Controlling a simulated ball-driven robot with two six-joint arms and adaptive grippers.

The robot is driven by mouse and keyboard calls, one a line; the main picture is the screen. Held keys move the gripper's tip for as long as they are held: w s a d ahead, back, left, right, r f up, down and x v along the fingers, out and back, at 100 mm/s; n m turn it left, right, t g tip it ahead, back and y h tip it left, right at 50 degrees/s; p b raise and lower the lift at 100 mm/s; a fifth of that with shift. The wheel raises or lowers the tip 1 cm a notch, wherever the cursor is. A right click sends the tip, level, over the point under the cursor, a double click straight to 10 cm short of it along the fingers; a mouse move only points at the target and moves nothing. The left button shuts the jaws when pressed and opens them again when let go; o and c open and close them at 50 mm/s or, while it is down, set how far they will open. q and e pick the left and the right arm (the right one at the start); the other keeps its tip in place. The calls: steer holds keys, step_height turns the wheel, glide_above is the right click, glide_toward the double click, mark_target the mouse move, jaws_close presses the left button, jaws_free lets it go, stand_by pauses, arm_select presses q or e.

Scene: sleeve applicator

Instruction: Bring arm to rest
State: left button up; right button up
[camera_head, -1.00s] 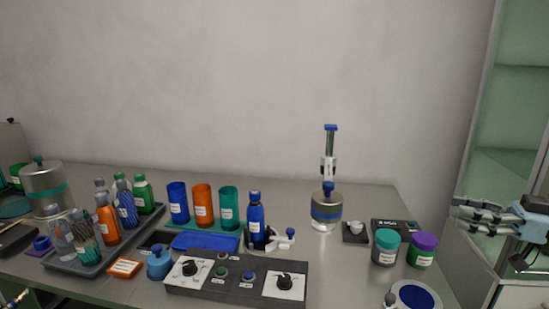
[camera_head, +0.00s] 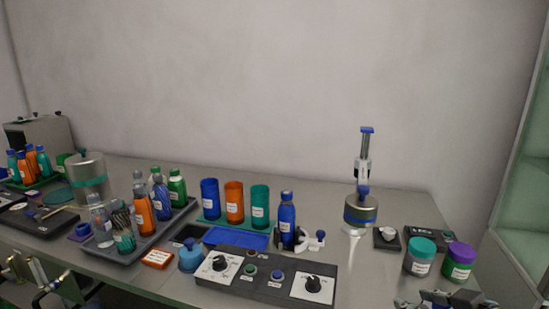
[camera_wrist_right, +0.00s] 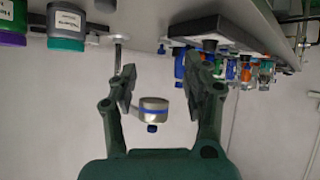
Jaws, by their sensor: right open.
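My right gripper (camera_head: 445,300) shows at the bottom right edge of the head view, partly cut off, in front of the bench's near edge. In the right wrist view, which looks upside down, the right gripper (camera_wrist_right: 168,80) has its two dark green fingers spread wide with nothing held between them. A metal cylinder with a blue band (camera_wrist_right: 154,109) appears between the fingers, well beyond them. Jointed metal parts (camera_head: 38,275) at the lower left of the head view may be my left gripper; they are cut off and too unclear to read.
On the bench (camera_head: 330,200) stand a tray of bottles (camera_head: 110,256), a control box (camera_head: 265,280), a blue bottle (camera_head: 287,220), three coloured sleeves (camera_head: 234,203), a press-like device (camera_head: 362,205), and teal (camera_head: 420,257) and purple-lidded jars (camera_head: 459,262) near the right gripper.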

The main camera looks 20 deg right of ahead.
steer(key=s+a+r+g+h, duration=0.1)
steer(key=s+a+r+g, duration=0.25)
steer(key=s+a, duration=0.3)
steer(key=s+a+r+g, duration=0.2)
steer(key=s+a+g, duration=0.25)
steer(key=s, duration=0.25)
step_height(320, 180, down, 32)
steer(key=s+d+m+g+b, duration=0.1)
steer(key=s+d+b, duration=0.1)
steer(key=b, duration=0.4)
steer(key=s+d+f+g+b, duration=0.1)
steer(key=s+f+b, duration=0.3)
steer(key=s+f, duration=1.4)
step_height(320, 180, down, 3)
steer(key=shift+s+r+g, duration=0.1)
steer(key=shift+s+g, duration=0.2)
